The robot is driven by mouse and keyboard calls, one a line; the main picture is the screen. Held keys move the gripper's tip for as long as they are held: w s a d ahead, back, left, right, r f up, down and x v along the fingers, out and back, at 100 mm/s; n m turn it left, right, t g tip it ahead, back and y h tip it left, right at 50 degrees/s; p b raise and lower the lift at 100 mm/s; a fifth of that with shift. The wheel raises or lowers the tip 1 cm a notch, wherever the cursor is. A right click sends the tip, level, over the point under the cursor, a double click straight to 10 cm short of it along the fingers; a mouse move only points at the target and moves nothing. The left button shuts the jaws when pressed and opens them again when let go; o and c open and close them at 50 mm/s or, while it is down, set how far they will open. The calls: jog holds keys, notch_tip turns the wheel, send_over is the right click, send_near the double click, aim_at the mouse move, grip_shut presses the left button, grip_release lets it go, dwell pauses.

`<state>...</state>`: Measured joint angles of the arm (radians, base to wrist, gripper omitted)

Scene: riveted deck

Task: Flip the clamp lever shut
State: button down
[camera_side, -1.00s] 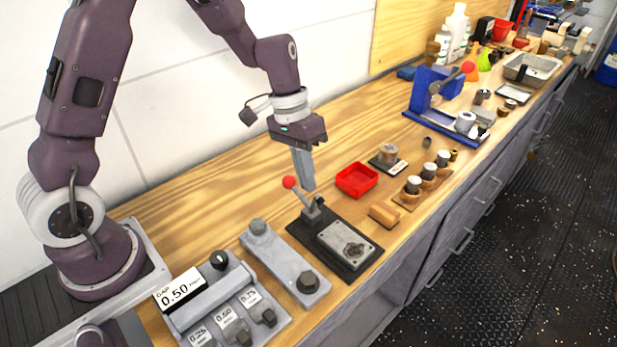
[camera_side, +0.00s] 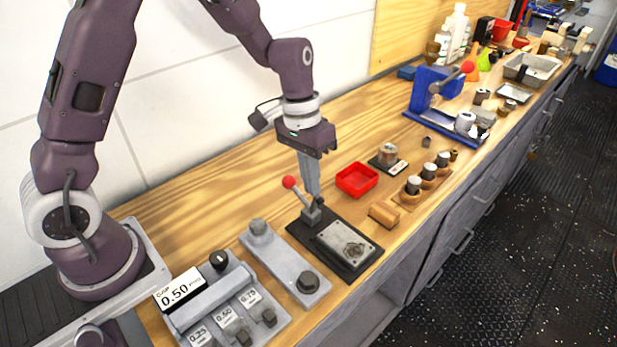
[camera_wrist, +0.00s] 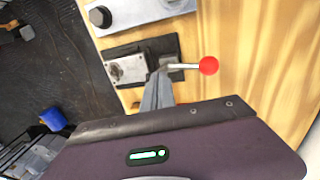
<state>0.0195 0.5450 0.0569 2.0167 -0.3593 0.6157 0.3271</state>
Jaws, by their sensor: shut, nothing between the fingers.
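The clamp lever is a grey rod with a red ball knob (camera_side: 289,182); it leans up and toward the wall from its pivot on the black clamp base (camera_side: 331,268). A grey metal plate (camera_side: 347,244) with a round fitting is on that base. In the wrist view the red knob (camera_wrist: 208,65) points right and the plate (camera_wrist: 128,69) lies left of the pivot. My gripper (camera_side: 315,198) is shut and empty, pointing down with its tips close beside the lever near the pivot. Whether they touch the lever I cannot tell.
A red tray (camera_side: 357,180) and a wooden cylinder (camera_side: 384,214) sit close to the clamp. A grey bolted plate (camera_side: 285,265) and a gauge block reading 0.50 (camera_side: 181,290) stand on the other side. Bare wood lies between the clamp and the wall.

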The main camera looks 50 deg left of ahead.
jog(key=shift+d+y, duration=0.35)
jog(key=shift+y, duration=0.05)
jog(key=shift+d+y, duration=0.6)
jog(key=shift+y, duration=0.2)
jog(key=d+f+y, duration=0.1)
jog(key=y, duration=0.1)
jog(key=d+y, duration=0.2)
jog(key=d+f+y, duration=0.1)
jog(key=y, duration=0.2)
jog(key=shift+d+f, duration=0.25)
jog(key=shift+f, duration=0.05)
jog(key=shift+d+f+y, duration=0.2)
jog(key=shift+y, duration=0.1)
jog(key=shift+d+f, duration=0.4)
jog(key=shift+f, duration=0.25)
jog(key=shift+d+f, duration=0.35)
jog(key=shift+f, duration=0.35)
